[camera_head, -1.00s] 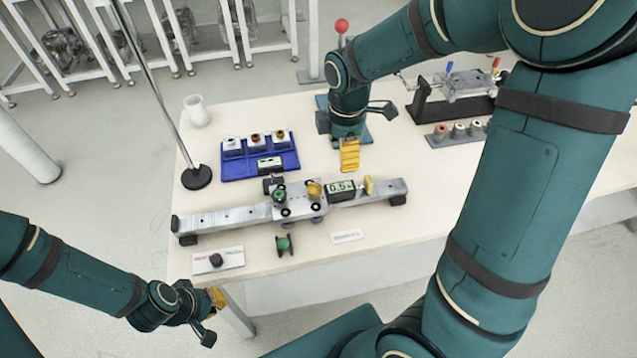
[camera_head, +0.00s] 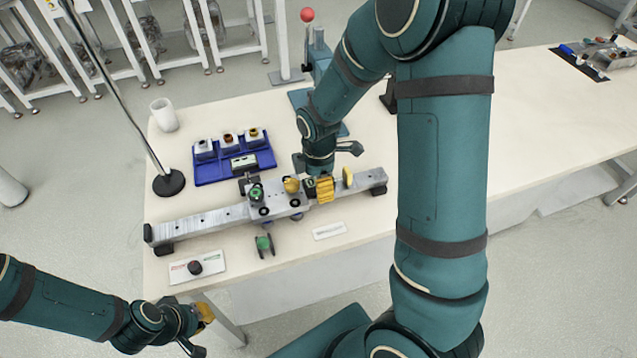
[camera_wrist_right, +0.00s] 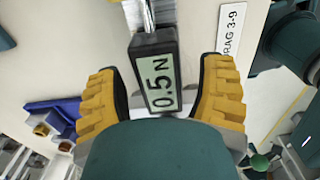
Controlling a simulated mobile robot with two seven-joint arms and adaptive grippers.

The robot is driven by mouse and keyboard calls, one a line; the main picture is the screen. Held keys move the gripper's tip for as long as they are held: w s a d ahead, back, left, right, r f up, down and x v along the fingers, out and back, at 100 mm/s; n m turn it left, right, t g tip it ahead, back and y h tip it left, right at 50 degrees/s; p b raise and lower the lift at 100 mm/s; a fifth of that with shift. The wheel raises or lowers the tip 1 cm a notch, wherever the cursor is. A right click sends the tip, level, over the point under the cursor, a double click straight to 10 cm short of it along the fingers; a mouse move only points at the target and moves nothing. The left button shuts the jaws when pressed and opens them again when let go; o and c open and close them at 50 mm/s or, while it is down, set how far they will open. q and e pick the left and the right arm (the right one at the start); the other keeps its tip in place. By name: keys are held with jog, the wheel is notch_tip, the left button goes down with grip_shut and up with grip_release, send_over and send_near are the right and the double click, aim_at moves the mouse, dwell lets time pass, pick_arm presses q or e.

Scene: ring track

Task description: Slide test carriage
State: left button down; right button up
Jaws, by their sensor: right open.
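The test carriage (camera_head: 270,210) is a grey metal plate with green and yellow knobs, sitting on the long silver rail (camera_head: 200,224) on the table. A black force gauge reading 0.5 N (camera_wrist_right: 158,84) stands at its right end. My right gripper (camera_head: 320,188) is lowered over the rail at the gauge. In the right wrist view the yellow fingers of my right gripper (camera_wrist_right: 160,100) are on both sides of the gauge, open, with gaps beside it. My left gripper (camera_head: 200,325) is low at the left, off the table's front edge; its finger opening is unclear.
A blue tray (camera_head: 205,176) with several small blocks lies behind the rail. A round-based stand (camera_head: 169,184) and a white cup (camera_head: 163,115) are at the left. A switch panel (camera_head: 197,266), a green spool (camera_head: 264,244) and a label card (camera_head: 329,231) lie in front.

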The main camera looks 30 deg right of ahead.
aim_at(296, 182)
grip_shut()
jog(key=shift+w+a+f, duration=0.1)
jog(key=shift+w+a, duration=0.1)
jog(key=shift+a, duration=0.7)
jog(key=shift+w+a+r, duration=0.1)
jog(key=shift+w+a, duration=0.05)
jog(key=shift+a, duration=0.75)
jog(key=shift+w+a+f, duration=0.1)
jog(key=shift+w+a, duration=0.1)
jog(key=shift+a, duration=0.7)
jog(key=shift+d, duration=0.1)
grip_release()
jog(key=shift+w, duration=0.1)
